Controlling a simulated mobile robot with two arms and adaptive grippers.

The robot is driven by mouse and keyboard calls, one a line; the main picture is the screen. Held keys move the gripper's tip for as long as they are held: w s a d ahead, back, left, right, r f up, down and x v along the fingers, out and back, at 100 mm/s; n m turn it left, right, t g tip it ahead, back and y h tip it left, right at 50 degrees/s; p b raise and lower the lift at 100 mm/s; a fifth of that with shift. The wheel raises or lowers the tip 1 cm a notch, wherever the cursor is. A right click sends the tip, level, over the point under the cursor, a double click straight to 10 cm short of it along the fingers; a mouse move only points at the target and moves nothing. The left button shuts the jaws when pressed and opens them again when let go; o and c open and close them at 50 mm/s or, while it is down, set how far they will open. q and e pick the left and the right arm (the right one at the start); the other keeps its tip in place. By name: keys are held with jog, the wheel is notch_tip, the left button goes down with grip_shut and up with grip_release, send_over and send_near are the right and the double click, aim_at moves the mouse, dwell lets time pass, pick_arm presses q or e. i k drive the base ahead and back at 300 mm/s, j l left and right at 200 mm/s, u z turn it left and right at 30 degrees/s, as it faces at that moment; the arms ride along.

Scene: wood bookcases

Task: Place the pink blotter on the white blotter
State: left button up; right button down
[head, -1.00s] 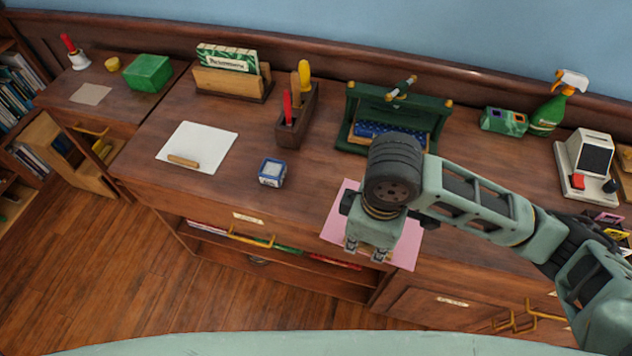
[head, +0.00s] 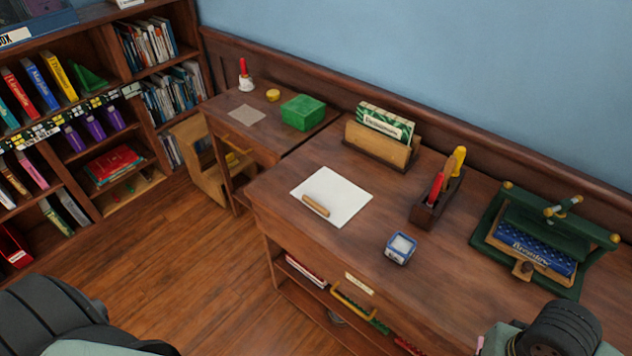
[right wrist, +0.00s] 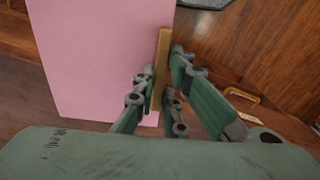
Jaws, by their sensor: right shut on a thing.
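The white blotter (head: 338,197) lies flat on the desk in the head view, with a small wooden handle bar (head: 316,205) on its lower left part. The pink blotter (right wrist: 95,55) fills the left of the right wrist view, with a wooden bar (right wrist: 161,66) along one side. My right gripper (right wrist: 160,84) is shut on that bar. In the head view only a sliver of pink (head: 481,342) shows beside my right wrist at the bottom right. I cannot tell whether the pink blotter is clear of the desk. My left gripper is not in view.
A blue-and-white box (head: 401,249) stands right of the white blotter, near the front. Behind are a wooden tool holder (head: 437,197), a card rack (head: 381,145) and a green press (head: 545,240). A green box (head: 303,112) sits on the far-left desk.

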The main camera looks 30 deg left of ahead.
aim_at(334, 192)
jog(key=j+z, duration=0.3)
jog(key=j, duration=0.95)
jog(key=j+z, duration=0.35)
jog(key=j, duration=0.9)
jog(key=i+j+z, duration=0.2)
jog(key=j+z, duration=0.15)
jog(key=j, duration=0.65)
jog(key=i+j+z, duration=0.1)
jog(key=j+z, duration=0.3)
jog(key=j, duration=0.65)
jog(key=i+j, duration=0.2)
jog(key=i+j+z, duration=0.1)
jog(key=i+j, duration=0.15)
jog(key=j, duration=0.15)
